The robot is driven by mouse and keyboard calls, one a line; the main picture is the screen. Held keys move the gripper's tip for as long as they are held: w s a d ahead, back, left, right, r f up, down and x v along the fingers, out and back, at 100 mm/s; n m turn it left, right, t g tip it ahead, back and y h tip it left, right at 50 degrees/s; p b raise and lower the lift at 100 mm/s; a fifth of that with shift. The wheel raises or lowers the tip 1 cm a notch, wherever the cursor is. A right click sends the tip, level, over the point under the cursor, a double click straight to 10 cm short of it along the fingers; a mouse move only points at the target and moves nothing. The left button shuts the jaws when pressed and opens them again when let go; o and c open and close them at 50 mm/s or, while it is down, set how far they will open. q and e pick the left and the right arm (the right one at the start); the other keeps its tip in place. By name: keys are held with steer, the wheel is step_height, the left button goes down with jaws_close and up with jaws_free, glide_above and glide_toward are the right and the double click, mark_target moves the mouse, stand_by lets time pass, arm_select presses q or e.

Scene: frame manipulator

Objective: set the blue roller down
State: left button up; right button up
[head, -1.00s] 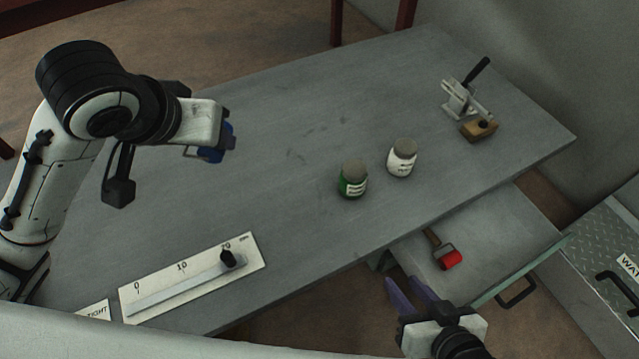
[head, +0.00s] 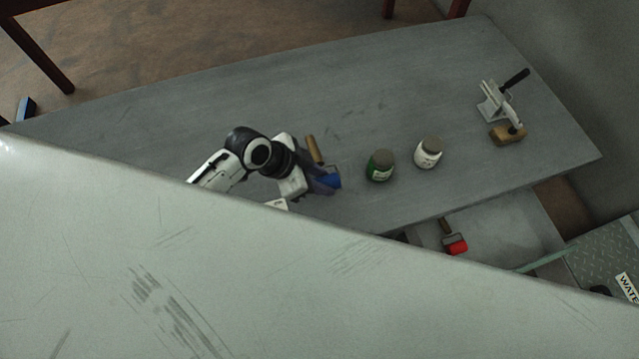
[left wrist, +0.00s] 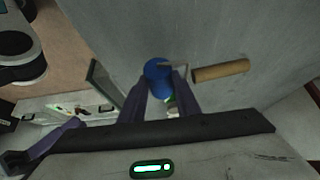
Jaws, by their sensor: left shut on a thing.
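The blue roller (head: 331,181) with its wooden handle (head: 314,150) is at my left gripper (head: 322,183), over the table (head: 240,110), left of the green-labelled jar. My left gripper is shut on it. In the left wrist view the blue roller head (left wrist: 157,74) shows between the purple fingers (left wrist: 158,98), and the wooden handle (left wrist: 222,70) points right. I cannot tell whether the roller touches the tabletop. My right gripper is out of view.
A green jar (head: 380,166) and a white jar (head: 428,153) stand to the right. A clamp-like tool (head: 499,104) and a wooden block (head: 508,135) lie farther right. A red roller (head: 455,244) lies in the open drawer (head: 510,235). A large pale surface hides the lower part.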

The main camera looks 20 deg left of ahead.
mark_target(321, 200)
arm_select(q)
steer(key=shift+f, duration=0.95)
steer(key=shift+f+b, duration=0.3)
steer(key=shift+f, duration=0.3)
step_height(321, 200, down, 3)
steer(key=shift+f+b, duration=0.1)
steer(key=shift+b, duration=0.45)
steer(key=shift+f, duration=0.15)
steer(key=shift+f, duration=0.15)
steer(key=o, duration=1.1)
